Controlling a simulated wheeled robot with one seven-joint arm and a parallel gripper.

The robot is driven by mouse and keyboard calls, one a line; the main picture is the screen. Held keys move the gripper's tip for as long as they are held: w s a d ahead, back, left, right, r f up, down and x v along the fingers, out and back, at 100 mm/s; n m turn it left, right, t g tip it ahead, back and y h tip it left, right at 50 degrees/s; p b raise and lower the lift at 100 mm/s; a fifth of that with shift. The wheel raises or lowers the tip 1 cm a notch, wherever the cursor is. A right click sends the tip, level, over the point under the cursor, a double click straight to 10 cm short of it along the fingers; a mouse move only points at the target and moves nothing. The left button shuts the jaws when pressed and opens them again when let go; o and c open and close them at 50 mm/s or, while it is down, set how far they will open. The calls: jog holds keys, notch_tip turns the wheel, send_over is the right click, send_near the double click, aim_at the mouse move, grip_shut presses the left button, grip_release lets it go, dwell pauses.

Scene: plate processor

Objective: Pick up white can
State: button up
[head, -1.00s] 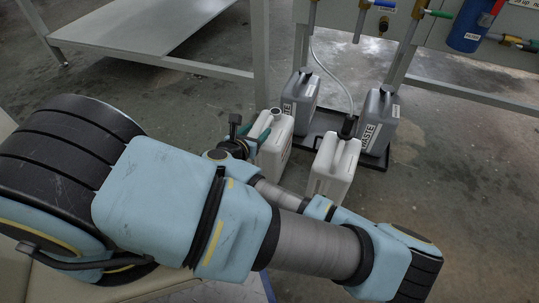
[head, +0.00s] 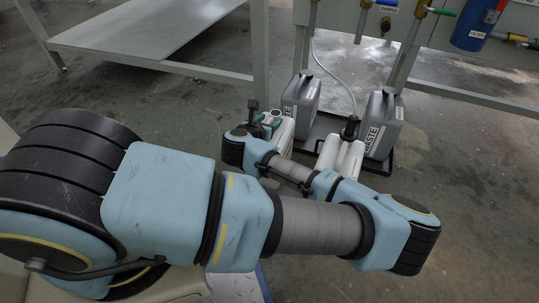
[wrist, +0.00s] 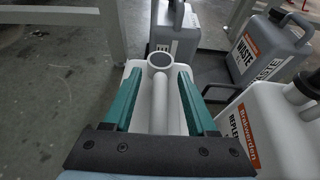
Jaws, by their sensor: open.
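A white can (wrist: 160,128) with an open round neck and a top handle fills the middle of the wrist view. In the head view the white can (head: 285,138) is partly hidden behind my wrist. My gripper (wrist: 158,76) is open, with one teal finger on each side of the can's handle. Whether the fingers touch the handle I cannot tell. In the head view my gripper (head: 265,122) is over the can's top. A second white can (wrist: 270,120), with an orange label and a dark cap, stands to the right; it also shows in the head view (head: 348,160), partly behind my arm.
Two grey waste cans stand behind, one at left (head: 302,97) and one at right (head: 382,125), on a dark tray (head: 318,128). A hose (head: 338,75) runs down to the second white can's cap. Metal frame legs (head: 261,50) stand close behind.

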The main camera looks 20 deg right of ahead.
jog(key=shift+c, duration=0.4)
grip_shut()
dwell(1.0)
